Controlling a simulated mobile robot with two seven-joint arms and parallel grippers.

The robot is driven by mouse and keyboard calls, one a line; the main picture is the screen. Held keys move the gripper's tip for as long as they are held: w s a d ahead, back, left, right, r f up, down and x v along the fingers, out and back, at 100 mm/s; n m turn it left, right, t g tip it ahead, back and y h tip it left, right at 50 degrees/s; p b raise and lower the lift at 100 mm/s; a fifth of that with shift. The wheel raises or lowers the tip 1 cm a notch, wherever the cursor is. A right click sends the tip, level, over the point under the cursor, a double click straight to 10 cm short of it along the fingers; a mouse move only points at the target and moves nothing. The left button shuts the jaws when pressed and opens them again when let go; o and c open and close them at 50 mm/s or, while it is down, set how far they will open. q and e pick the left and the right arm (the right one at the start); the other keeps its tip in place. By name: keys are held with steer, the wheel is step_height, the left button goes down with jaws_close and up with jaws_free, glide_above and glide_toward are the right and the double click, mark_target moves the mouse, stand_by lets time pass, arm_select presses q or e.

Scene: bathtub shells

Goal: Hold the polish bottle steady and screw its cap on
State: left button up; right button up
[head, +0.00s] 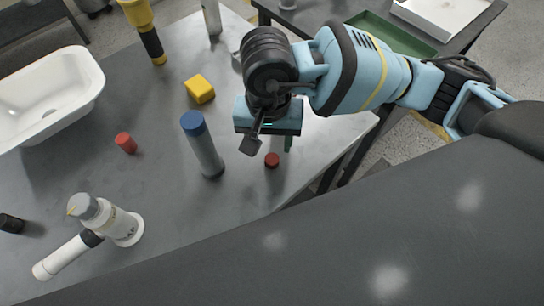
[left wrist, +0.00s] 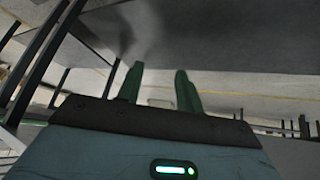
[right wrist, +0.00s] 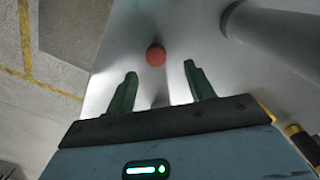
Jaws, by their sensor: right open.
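A grey cylinder with a blue top (head: 205,150) stands upright on the table; I cannot tell whether it is the polish bottle. A small round red cap (head: 272,160) lies on the table to its right, close to the table edge. My right gripper (head: 270,143) is open and empty above the red cap. In the right wrist view the cap (right wrist: 156,55) shows just beyond the open fingers (right wrist: 157,82), and the grey cylinder (right wrist: 280,35) is at upper right. My left gripper (left wrist: 159,85) is open and empty in its wrist view, away from these things; the head view does not show it.
A white tub (head: 50,95) is at far left. A side table with a green tray (head: 385,32) is behind my right arm.

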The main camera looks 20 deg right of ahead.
mark_target(272, 158)
steer(key=f, duration=0.4)
steer(key=shift+s+d+p, duration=0.2)
steer(key=shift+s+p, duration=0.1)
steer(key=shift+f, duration=0.6)
steer(key=c, duration=1)
